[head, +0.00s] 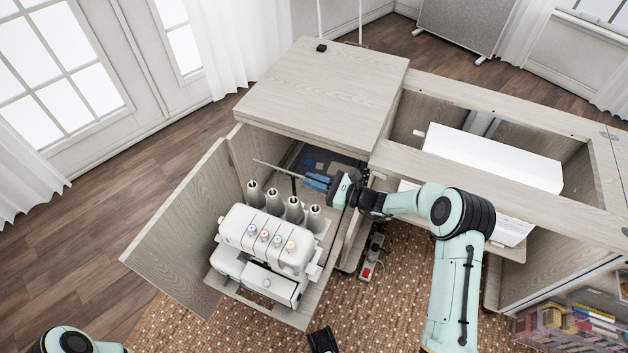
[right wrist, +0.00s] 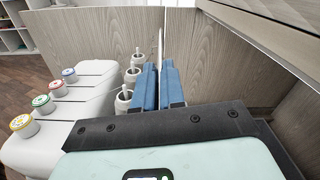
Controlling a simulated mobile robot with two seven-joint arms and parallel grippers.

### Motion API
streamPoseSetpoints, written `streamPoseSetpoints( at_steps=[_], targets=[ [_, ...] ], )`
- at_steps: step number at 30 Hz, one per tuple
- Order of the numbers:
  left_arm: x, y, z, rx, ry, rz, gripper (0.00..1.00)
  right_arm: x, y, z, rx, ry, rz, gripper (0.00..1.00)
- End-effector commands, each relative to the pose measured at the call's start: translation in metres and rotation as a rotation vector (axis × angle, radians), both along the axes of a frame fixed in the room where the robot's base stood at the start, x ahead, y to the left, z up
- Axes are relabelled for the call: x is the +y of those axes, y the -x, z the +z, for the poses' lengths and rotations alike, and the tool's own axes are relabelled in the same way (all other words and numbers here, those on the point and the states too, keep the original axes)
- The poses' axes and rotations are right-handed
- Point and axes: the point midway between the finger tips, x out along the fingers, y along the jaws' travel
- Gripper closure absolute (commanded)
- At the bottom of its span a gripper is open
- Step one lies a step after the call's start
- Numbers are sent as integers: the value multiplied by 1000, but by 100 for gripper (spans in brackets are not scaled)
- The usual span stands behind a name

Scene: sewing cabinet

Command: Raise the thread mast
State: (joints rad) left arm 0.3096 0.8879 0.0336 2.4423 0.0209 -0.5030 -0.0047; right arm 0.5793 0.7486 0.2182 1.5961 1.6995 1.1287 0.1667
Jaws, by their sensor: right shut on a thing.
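The white overlock machine (head: 270,237) stands on a shelf inside the open cabinet, with several grey thread cones behind its coloured dials. The thread mast (head: 272,165) shows as a thin pale bar above the cones, with a dark post (head: 293,186) below it. My right gripper (head: 317,182) is at the right end of this bar, its blue fingers shut on it. In the right wrist view the blue fingers (right wrist: 157,88) are close together, with a thin pale rod (right wrist: 161,45) rising between them. The exact grip point is hidden.
The open cabinet door (head: 185,230) stands left of the machine. The cabinet top (head: 325,85) lies behind the mast, and a side panel stands close to my right gripper. A power strip (head: 372,262) with a red switch lies on the right.

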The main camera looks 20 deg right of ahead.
Motion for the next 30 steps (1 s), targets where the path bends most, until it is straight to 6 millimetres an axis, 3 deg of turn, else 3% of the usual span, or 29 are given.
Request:
streamPoseSetpoints(
  at_steps=[25,30],
  targets=[
    [0,0,0,0,0,0,65,-1,0,-1,1,1,0,100],
    [-3,6,7,15,7,-7,65,-1,0,9,0,1,0,100]
  ],
)
